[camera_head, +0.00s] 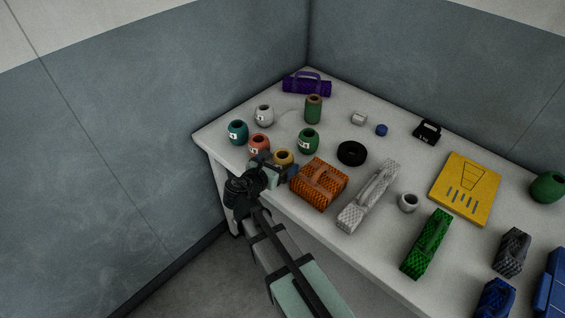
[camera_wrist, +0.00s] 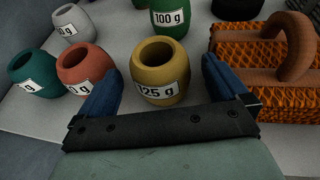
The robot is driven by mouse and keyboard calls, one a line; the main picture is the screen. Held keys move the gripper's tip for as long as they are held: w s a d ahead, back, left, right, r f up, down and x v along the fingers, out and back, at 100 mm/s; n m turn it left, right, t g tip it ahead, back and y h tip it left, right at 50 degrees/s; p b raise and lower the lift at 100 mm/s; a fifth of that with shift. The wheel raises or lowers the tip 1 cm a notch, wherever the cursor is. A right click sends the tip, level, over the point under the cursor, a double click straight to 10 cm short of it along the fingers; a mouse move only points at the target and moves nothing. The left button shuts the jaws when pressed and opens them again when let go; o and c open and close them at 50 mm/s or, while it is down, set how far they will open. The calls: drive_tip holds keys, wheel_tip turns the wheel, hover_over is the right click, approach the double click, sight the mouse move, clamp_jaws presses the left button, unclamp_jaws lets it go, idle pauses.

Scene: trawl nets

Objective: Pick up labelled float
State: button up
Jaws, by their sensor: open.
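Several labelled barrel-shaped floats with open tops stand at the table's left end. A yellow float (camera_wrist: 160,68) marked "125 g" stands upright between the fingers of my gripper (camera_wrist: 160,90) in the wrist view, and it also shows in the head view (camera_head: 284,157). My gripper is open; I cannot tell whether either finger touches it. A red float (camera_wrist: 85,68) stands just left of the left finger. A teal float (camera_wrist: 35,75) and a grey float (camera_wrist: 74,22) are farther left. A green float (camera_wrist: 170,17) marked "100 g" stands behind the yellow one.
An orange net bundle (camera_wrist: 240,85) with a handle lies close to the right finger. The white table (camera_head: 328,131) also holds a black ring (camera_head: 351,153), a grey net bundle (camera_head: 370,195), a yellow board (camera_head: 466,188) and a purple roll (camera_head: 306,86).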

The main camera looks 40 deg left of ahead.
sight(286, 156)
drive_tip(key=x, duration=0.4)
drive_tip(key=shift+w+a+r, duration=0.15)
drive_tip(key=shift+w, duration=0.3)
drive_tip(key=c, duration=1)
drive_tip(key=shift+r, duration=0.1)
wheel_tip(286, 156, up, 10)
